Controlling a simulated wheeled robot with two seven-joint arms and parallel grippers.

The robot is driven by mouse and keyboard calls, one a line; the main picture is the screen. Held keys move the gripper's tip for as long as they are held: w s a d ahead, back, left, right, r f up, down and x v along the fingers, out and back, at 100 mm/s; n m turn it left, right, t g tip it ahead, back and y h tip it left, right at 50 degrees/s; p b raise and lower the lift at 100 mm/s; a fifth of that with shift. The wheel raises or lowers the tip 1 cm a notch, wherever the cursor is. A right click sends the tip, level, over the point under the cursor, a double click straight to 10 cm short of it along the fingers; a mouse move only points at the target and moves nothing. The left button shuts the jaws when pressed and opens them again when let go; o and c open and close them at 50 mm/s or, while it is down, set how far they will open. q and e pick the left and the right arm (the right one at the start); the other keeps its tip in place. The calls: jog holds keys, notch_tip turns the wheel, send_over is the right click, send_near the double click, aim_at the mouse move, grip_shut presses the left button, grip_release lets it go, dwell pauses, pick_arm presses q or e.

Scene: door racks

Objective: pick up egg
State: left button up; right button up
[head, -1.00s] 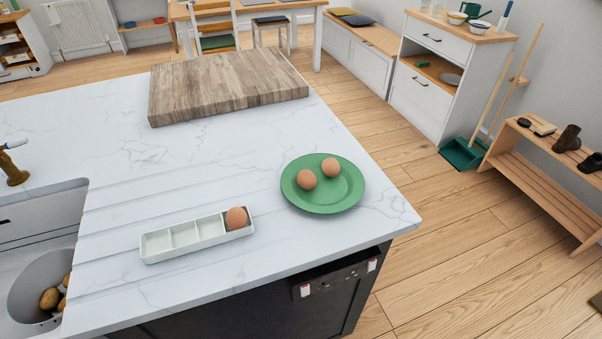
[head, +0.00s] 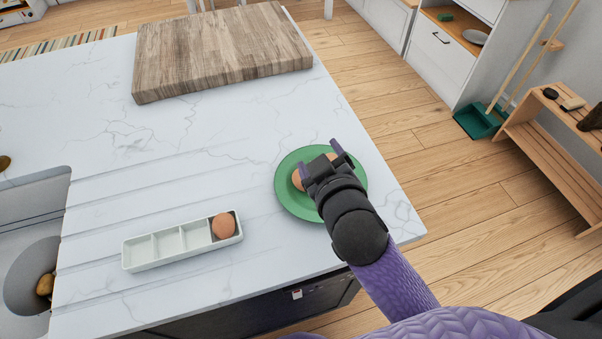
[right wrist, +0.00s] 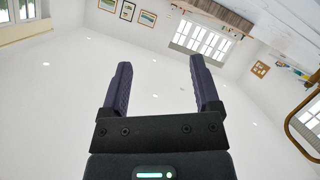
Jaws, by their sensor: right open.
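Two brown eggs lie on the green plate (head: 292,207) near the counter's right corner. My right arm covers much of the plate, and only parts of the eggs (head: 297,181) show beside the gripper. Another brown egg (head: 223,225) sits in the rightmost compartment of the white tray (head: 152,261); the other compartments are empty. My right gripper (head: 320,158) is open, in front of the plate in the head view. In the right wrist view its two fingers (right wrist: 160,85) are apart with nothing between them. My left gripper is not in view.
A thick wooden board (head: 222,50) lies at the back of the marble counter (head: 200,140). A sink (head: 30,225) with a round bowl of potatoes is at the left. The counter between board and tray is clear.

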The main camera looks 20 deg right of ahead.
jog(key=w+a+r+n+t+y, duration=0.2)
jog(key=a+r+n+t+y, duration=0.1)
jog(key=a+r+n+y, duration=0.15)
jog(key=w+a+r+n+t+y, duration=0.3)
jog(key=r+n+y, duration=0.1)
jog(key=r+n, duration=0.15)
jog(key=s+a+n+g+y, duration=0.4)
jog(key=a+n+g+y, duration=0.95)
jog(key=n, duration=0.65)
jog(key=d+f+n+g+h, duration=0.75)
jog(key=f+h, duration=0.25)
jog(key=h, duration=0.3)
jog(key=w+d+h, duration=0.1)
jog(key=d+h, duration=0.1)
jog(key=d, duration=0.2)
jog(key=w+d+m+h, duration=0.1)
jog(key=d+h, duration=0.2)
jog(key=d, duration=0.1)
jog(key=w+d+m+h, duration=0.1)
jog(key=d+h, duration=0.2)
jog(key=d, duration=0.1)
jog(key=shift+w+d+f+t, duration=0.2)
jog(key=shift+w+f+t, duration=0.05)
jog(key=shift+t, duration=0.05)
notch_tip(320, 180, down, 10)
jog(key=shift+s+a+r+b, duration=0.1)
jog(key=shift+a+r+b, duration=0.05)
jog(key=shift+b, duration=0.6)
jog(key=c, duration=0.5)
